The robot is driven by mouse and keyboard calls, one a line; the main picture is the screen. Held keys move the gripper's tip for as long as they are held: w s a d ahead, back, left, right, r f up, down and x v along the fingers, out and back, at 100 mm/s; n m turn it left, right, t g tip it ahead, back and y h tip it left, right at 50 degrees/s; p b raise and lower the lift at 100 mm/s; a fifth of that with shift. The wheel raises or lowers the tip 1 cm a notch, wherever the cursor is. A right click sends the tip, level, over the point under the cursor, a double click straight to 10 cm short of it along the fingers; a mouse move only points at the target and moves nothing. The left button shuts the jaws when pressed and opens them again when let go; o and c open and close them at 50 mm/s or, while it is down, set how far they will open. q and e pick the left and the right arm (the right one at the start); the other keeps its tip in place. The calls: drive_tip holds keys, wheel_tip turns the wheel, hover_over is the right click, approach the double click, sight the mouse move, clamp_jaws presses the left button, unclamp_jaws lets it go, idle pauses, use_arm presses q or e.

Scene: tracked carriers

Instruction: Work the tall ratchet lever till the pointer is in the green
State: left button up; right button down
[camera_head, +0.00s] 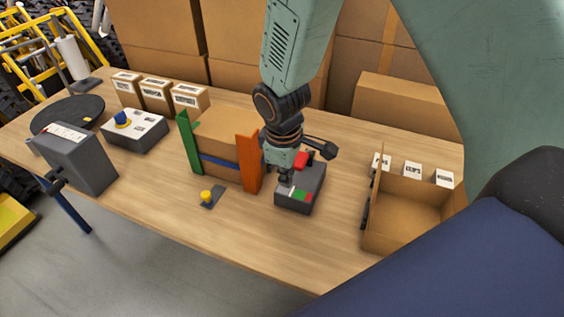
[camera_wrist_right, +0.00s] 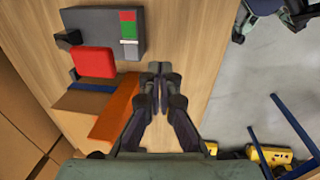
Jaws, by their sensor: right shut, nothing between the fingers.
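The ratchet unit is a dark grey box (camera_head: 313,187) on the table, also at the top left of the right wrist view (camera_wrist_right: 92,30). Its lever carries a red grip (camera_head: 301,160), seen from above in the wrist view (camera_wrist_right: 93,62). The gauge strip (camera_wrist_right: 128,18) on the box has red and green parts; a white mark, seemingly the pointer (camera_wrist_right: 129,41), lies by the green, on the side away from the red. My right gripper (camera_wrist_right: 160,70) is shut and empty, beside the box and apart from the red grip. It partly covers the box in the head view.
An orange panel (camera_head: 249,163) and a green panel (camera_head: 189,142) flank a cardboard block close left of the unit. A yellow button (camera_head: 207,196) is in front. An open cardboard box (camera_head: 407,218) stands right. Bare tabletop lies between unit and open box.

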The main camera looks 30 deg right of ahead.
drive_tip(key=r, duration=0.1)
drive_tip(key=a+r, duration=0.1)
drive_tip(key=r, duration=0.1)
drive_tip(key=s+r, duration=0.1)
drive_tip(key=shift+a+r+p, duration=0.2)
drive_tip(key=shift+a+p, duration=0.05)
drive_tip(key=shift+p, duration=0.1)
drive_tip(key=shift+w+d+f, duration=0.1)
drive_tip(key=shift+s, duration=0.2)
drive_tip(key=shift+w, duration=0.15)
